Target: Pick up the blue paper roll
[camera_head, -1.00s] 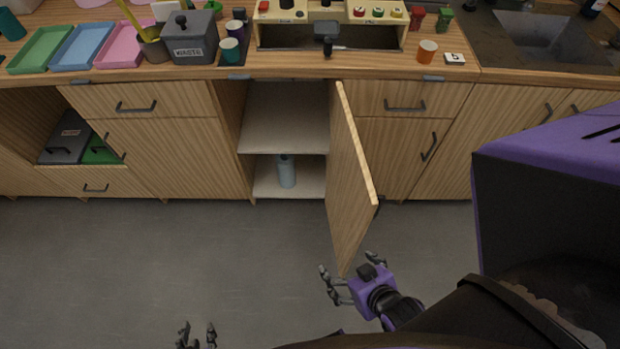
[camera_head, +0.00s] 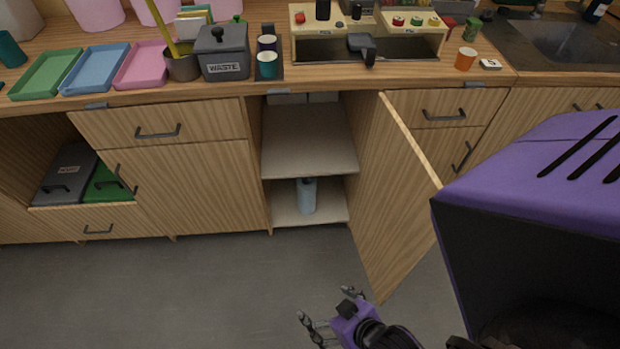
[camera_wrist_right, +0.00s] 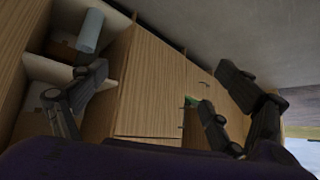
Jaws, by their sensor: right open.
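The blue paper roll (camera_head: 306,196) stands upright on the bottom shelf of the open cupboard, light blue with a dark top. It also shows in the right wrist view (camera_wrist_right: 91,31), at the upper left, beyond one finger. My right gripper (camera_head: 327,308) is low in front of the cupboard, left of the open door's lower edge. It is open and empty, apart from the roll. In the right wrist view its fingers (camera_wrist_right: 160,105) are spread wide. My left gripper is not in view.
The open cupboard door (camera_head: 398,200) juts out on the right of the opening. An upper shelf (camera_head: 308,150) sits above the roll. The counter carries trays, a waste bin (camera_head: 222,52) and a machine (camera_head: 366,45). The grey floor (camera_head: 180,290) in front is clear.

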